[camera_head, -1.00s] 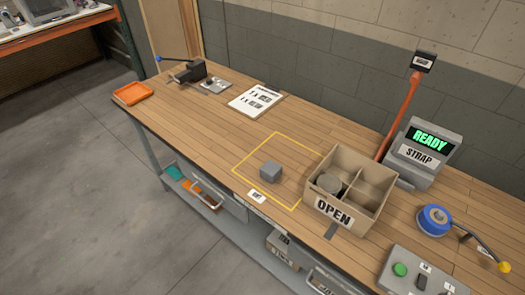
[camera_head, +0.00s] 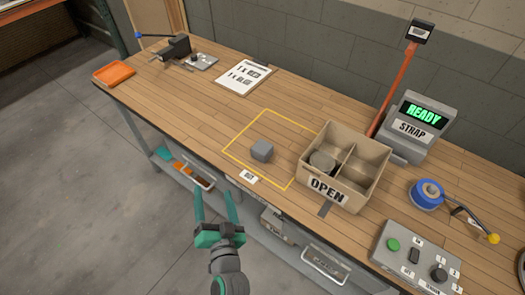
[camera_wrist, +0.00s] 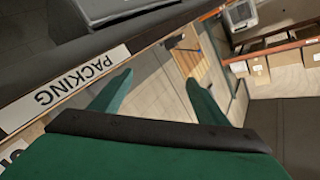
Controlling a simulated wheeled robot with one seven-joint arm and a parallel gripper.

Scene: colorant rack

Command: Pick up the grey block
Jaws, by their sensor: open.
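The grey block (camera_head: 262,151) sits on the wooden bench inside a yellow outlined square, left of the cardboard box. My gripper (camera_head: 214,192) is in the head view, in front of the bench's near edge, below and to the left of the block. Its two green fingers are apart with nothing between them. In the wrist view the gripper (camera_wrist: 155,85) also shows open and empty, and the block is not seen there.
An open cardboard box (camera_head: 374,191) with dividers holds a round grey item (camera_head: 321,163). An orange tray (camera_head: 114,74) and white sheet (camera_head: 243,77) lie left. Bench around the block is clear.

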